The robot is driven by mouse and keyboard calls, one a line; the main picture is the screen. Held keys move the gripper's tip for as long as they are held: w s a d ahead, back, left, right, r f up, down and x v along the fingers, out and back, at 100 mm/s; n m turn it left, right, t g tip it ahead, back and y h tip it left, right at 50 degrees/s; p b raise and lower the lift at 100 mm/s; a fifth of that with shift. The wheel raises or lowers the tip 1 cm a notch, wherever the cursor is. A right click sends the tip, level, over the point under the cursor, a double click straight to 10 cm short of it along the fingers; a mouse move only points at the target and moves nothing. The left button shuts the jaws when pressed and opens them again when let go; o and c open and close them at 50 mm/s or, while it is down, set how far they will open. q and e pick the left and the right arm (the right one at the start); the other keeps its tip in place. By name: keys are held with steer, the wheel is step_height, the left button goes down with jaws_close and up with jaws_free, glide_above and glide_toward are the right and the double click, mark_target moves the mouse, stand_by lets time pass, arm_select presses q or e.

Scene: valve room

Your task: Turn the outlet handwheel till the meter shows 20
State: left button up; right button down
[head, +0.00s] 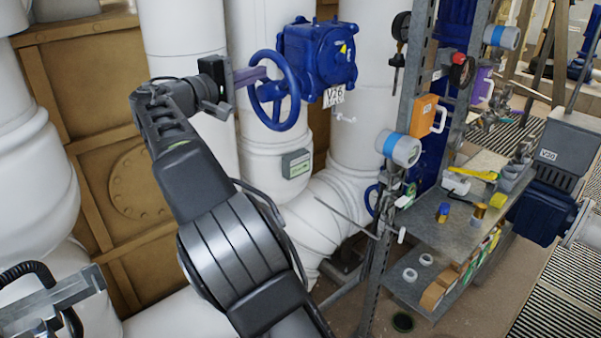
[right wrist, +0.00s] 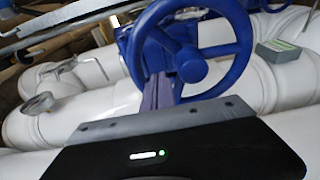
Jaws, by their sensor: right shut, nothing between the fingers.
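The blue handwheel (head: 275,91) sits on a blue valve gearbox (head: 322,56) tagged V26, on a white vertical pipe. My right gripper (head: 262,74) has its purple fingers together, with nothing between them, at the left part of the wheel. In the right wrist view, the fingers (right wrist: 160,88) reach up into the lower part of the wheel (right wrist: 190,50), beside the hub and a spoke; I cannot tell whether they touch. A small grey-green box with a display (head: 296,163) is on the pipe below; its reading is too small.
White pipes crowd the left and the space below the wheel.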

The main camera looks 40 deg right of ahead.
steer(key=s+a+b, duration=0.1)
steer(key=a, duration=0.8)
steer(key=shift+s, duration=0.25)
